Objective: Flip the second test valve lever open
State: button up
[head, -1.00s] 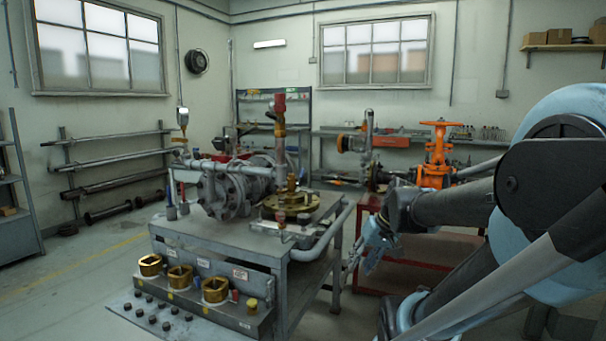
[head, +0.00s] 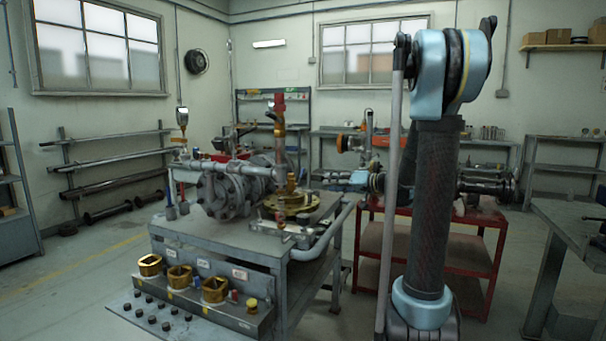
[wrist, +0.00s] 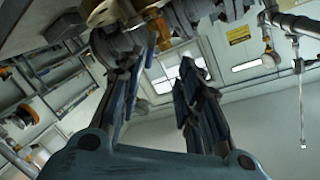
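A grey pipe and valve assembly (head: 225,190) stands on the metal bench. A red upright lever or handle (head: 280,102) tops its vertical pipe, and a brass flanged valve (head: 292,204) sits at its right. I cannot tell which part is the second test valve lever. My gripper (head: 345,180) shows small and blue behind the bench's right side, partly hidden by the assembly. In the wrist view my gripper (wrist: 158,72) has its fingers apart with nothing visible between them. Its left finger overlaps a grey flanged part (wrist: 112,44); contact is unclear. A brass part (wrist: 104,12) is above.
A red cart (head: 465,250) stands behind my upright arm. A grey table (head: 570,222) is at right, and pipe racks (head: 110,162) line the left wall.

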jog(key=w+d+r+t+y, duration=0.1)
jog(key=w, duration=0.3)
send_near(303, 170)
jog(key=shift+t, duration=0.3)
jog(key=x, duration=1)
jog(key=shift+w+a+f, duration=0.15)
jog(key=shift+w+f, duration=0.05)
jog(key=shift+w, duration=0.2)
grip_shut()
